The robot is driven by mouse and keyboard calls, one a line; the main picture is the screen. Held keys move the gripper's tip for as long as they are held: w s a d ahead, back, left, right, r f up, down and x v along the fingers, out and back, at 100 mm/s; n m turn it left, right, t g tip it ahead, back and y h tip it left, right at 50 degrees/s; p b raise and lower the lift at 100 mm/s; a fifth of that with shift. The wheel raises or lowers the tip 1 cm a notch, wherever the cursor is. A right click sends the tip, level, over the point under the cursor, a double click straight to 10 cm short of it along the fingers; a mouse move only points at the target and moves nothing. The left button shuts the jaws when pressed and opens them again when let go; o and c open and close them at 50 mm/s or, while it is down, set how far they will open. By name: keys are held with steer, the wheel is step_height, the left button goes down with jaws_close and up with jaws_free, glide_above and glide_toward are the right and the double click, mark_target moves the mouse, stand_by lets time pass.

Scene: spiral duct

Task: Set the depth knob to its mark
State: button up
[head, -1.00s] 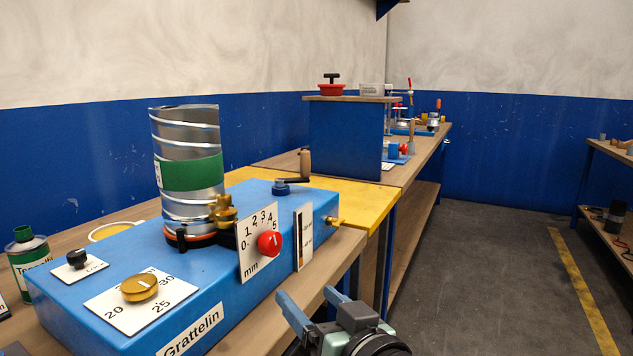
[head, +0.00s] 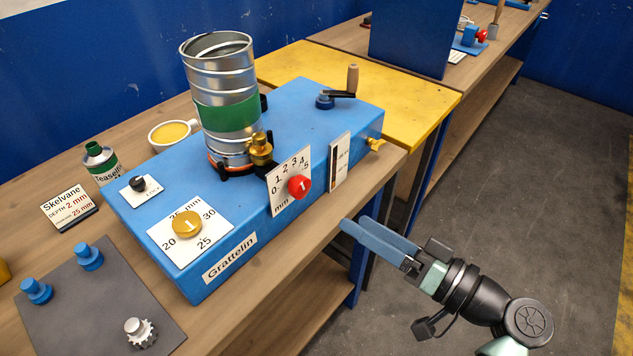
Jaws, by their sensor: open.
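The depth knob (head: 299,187) is red and sits on a white scale plate (head: 282,200) marked 0 to 5 and mm, on the front face of the blue Grattelin machine (head: 320,120). Its pointer reading is too small to tell. A card (head: 69,208) at the left reads Skelvane, depth 2 mm, and 25 mm. My gripper (head: 354,227) is right of the knob and apart from it, in front of the bench edge. Its blue fingers point left toward the machine and hold nothing visible.
A brass knob (head: 187,225) with a 20 to 30 scale is on top. A spiral duct (head: 222,85) with a green band stands on the machine. A crank (head: 337,97) rises at the back. A grey mat (head: 95,310) lies front left. The floor (head: 500,200) at right is clear.

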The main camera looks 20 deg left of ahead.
mark_target(304, 190)
steer(key=p+x, duration=0.1)
steer(key=x, duration=1)
steer(key=shift+p, duration=0.4)
steer(key=shift+d, duration=0.1)
jaws_close()
